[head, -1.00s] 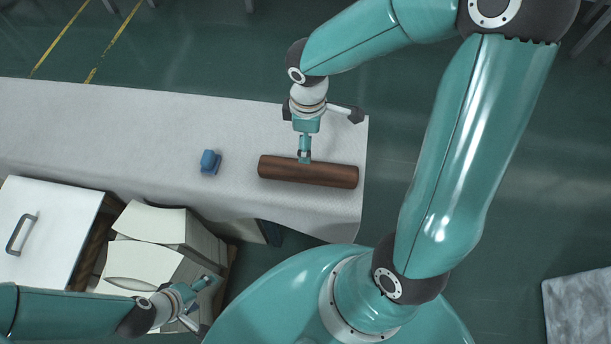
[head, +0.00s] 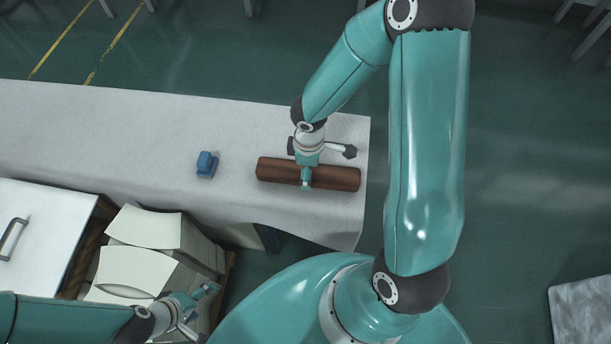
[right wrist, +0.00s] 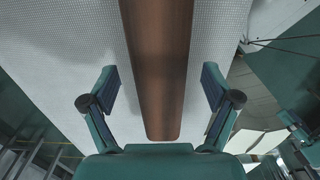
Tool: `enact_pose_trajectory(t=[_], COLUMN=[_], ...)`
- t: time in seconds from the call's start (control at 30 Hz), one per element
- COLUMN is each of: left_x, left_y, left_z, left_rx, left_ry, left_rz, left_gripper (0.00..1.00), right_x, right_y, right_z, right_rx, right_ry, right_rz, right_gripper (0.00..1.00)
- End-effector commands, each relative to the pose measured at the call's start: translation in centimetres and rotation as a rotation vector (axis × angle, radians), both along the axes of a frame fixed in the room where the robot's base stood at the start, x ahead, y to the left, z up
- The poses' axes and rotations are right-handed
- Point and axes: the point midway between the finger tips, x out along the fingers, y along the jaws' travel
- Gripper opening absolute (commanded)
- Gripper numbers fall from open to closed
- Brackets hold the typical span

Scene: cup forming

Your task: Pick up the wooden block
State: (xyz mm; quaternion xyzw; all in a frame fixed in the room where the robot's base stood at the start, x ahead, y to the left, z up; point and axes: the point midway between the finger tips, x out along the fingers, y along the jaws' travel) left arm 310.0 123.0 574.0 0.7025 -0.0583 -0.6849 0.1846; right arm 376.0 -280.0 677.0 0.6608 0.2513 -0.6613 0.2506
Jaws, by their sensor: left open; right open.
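The wooden block (head: 335,177) is a long dark brown bar with rounded edges. It lies crosswise near the right end of the white-covered table. My right gripper (head: 306,184) is over its middle in the head view. In the right wrist view the block (right wrist: 158,60) runs lengthwise between the two spread fingers of the right gripper (right wrist: 159,92), with a gap on each side. The right gripper is open and holds nothing. My left gripper (head: 205,305) is open and empty at the lower left, away from the block, near the white stacks.
The table (head: 100,125) has a pale cloth. A small blue object (head: 207,164) stands on it left of the block. A white cabinet (head: 40,225) with a dark handle and white stacked pieces (head: 140,265) in a crate are at the lower left. Most of the cloth is clear.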

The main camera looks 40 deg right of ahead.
Motion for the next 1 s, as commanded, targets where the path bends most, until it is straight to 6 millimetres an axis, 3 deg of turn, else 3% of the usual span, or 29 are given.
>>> enact_pose_trajectory(t=[0.13,0.4,0.9,1.0], left_x=[0.00,0.00,-0.01,0.00], left_y=[-0.01,-0.01,0.01,0.00], left_z=[-0.84,-0.78,-0.78,-0.77], left_rx=[0.000,0.000,0.000,0.000], left_ry=[0.000,0.000,0.000,0.000], left_rz=[0.000,0.000,0.000,0.000], left_gripper=[0.76,0.76,0.76,0.76], right_x=[-0.04,0.01,-0.01,0.04], right_y=[0.02,0.04,0.05,0.05], right_z=[-1.84,-1.92,-1.91,-1.86], right_rx=[0.000,0.001,0.001,0.000], right_ry=[0.001,-0.001,-0.001,-0.001], right_rz=[0.001,0.000,0.000,0.000], right_gripper=[0.88,0.88,0.04,0.00])
